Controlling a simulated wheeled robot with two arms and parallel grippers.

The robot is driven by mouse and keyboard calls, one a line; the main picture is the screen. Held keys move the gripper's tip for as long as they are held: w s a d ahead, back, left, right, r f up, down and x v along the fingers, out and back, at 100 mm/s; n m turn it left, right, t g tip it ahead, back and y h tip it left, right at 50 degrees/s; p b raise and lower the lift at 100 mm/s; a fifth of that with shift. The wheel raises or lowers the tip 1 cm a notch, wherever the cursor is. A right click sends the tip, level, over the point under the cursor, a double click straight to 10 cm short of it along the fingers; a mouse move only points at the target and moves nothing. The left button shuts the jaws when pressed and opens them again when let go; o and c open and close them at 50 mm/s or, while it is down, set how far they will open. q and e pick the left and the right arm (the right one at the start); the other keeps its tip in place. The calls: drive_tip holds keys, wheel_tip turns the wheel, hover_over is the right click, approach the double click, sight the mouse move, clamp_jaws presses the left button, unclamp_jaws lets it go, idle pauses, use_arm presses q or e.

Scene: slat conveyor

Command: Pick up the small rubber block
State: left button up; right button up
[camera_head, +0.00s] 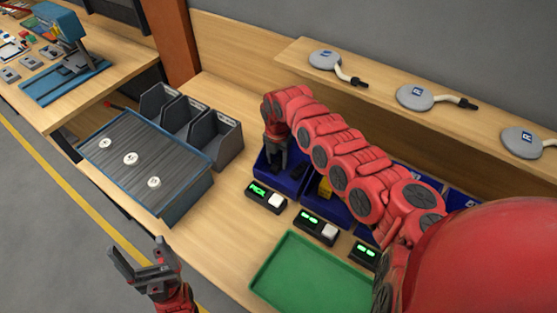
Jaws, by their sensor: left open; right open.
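My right gripper (277,164) points down into the leftmost blue bin (291,190), its fingers apart. Small dark shapes (298,171) show in that bin beside the fingers. I cannot tell for sure which is the rubber block, as the gripper and arm hide part of the bin. My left gripper (136,248) is open and empty at the lower left, over the floor in front of the table.
A green tray (262,270) lies empty at the front. A lit display box (265,198) stands before the bin. A slat conveyor (180,180) with several white discs and grey bins (222,150) is at left. Round scanner-like pads (322,58) sit on the back shelf.

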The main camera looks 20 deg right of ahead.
drive_tip(key=shift+f, duration=0.35)
clamp_jaws()
drive_tip(key=shift+r, duration=0.15)
